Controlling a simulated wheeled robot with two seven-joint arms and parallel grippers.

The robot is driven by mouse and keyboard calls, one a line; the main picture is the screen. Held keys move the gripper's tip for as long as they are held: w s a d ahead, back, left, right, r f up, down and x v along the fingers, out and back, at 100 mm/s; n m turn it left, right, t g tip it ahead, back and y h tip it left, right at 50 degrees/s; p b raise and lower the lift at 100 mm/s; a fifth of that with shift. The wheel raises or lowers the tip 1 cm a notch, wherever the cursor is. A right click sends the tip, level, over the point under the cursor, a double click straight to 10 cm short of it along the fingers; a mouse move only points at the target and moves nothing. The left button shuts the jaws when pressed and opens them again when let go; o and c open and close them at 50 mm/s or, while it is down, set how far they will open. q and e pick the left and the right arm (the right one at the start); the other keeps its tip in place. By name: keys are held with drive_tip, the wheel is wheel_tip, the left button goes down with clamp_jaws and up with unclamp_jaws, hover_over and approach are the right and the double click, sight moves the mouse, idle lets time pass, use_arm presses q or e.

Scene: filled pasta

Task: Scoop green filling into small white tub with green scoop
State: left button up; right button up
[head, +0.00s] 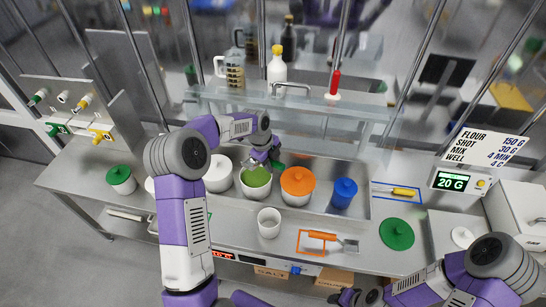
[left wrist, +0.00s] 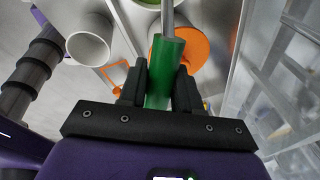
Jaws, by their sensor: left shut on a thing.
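My left gripper (head: 268,158) is shut on the green handle of the scoop (left wrist: 165,70), which sits between both fingers in the left wrist view. In the head view the gripper is above the white tub of green filling (head: 256,177). The scoop's metal shaft runs up out of the wrist picture; its bowl is hidden. The small white tub (head: 269,222) stands open in front of the filling tub and looks empty inside. It also shows in the left wrist view (left wrist: 88,48). My right gripper (head: 356,298) is at the bottom edge, dark and partly cut off.
An orange-lidded tub (head: 297,181) and a blue tub (head: 344,193) stand right of the filling. A white tub (head: 217,176) is left. An orange-handled scraper (head: 328,238) and green lid (head: 397,234) lie in front. The display (head: 451,183) reads 20 G.

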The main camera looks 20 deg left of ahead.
use_arm(q)
wheel_tip(320, 180, down, 10)
drive_tip(key=b, duration=0.6)
drive_tip(key=shift+w, duration=0.2)
drive_tip(key=shift+r, duration=0.15)
idle(0.8)
drive_tip(key=shift+r+p, duration=2.8)
drive_tip(key=shift+r, duration=2.15)
drive_tip(key=shift+d, duration=0.1)
